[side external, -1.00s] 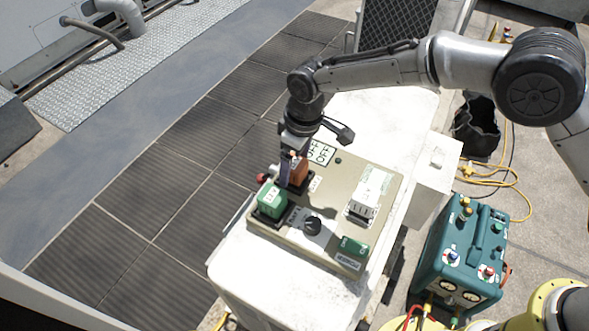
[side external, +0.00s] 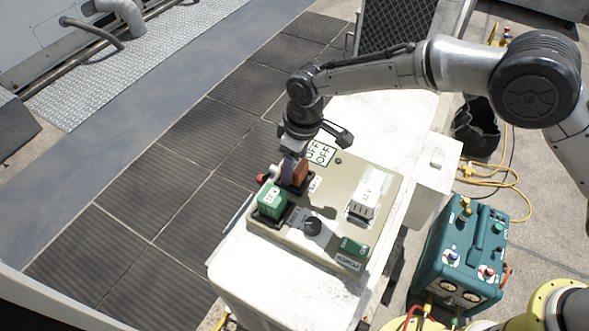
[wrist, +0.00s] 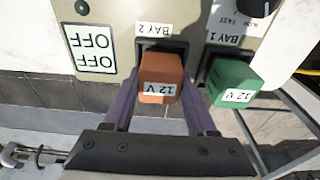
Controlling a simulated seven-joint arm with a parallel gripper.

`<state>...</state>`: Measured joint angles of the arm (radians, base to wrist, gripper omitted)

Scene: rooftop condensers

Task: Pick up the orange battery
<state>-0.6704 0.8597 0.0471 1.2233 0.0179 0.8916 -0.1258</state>
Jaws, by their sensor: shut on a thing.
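The orange battery (wrist: 160,73), labelled 12 V, stands at the bay marked BAY 2 on a beige panel. It also shows in the side external view (side external: 300,172), partly hidden by my gripper. My gripper (wrist: 155,95) has one purple finger on each side of the battery and is shut on it. In the side external view my gripper (side external: 291,168) points down over the panel. Whether the battery's base is still inside the bay is hard to tell.
A green 12 V battery (side external: 271,202) sits in BAY 1 close beside. A teal unit (side external: 460,255) stands on the ground at right.

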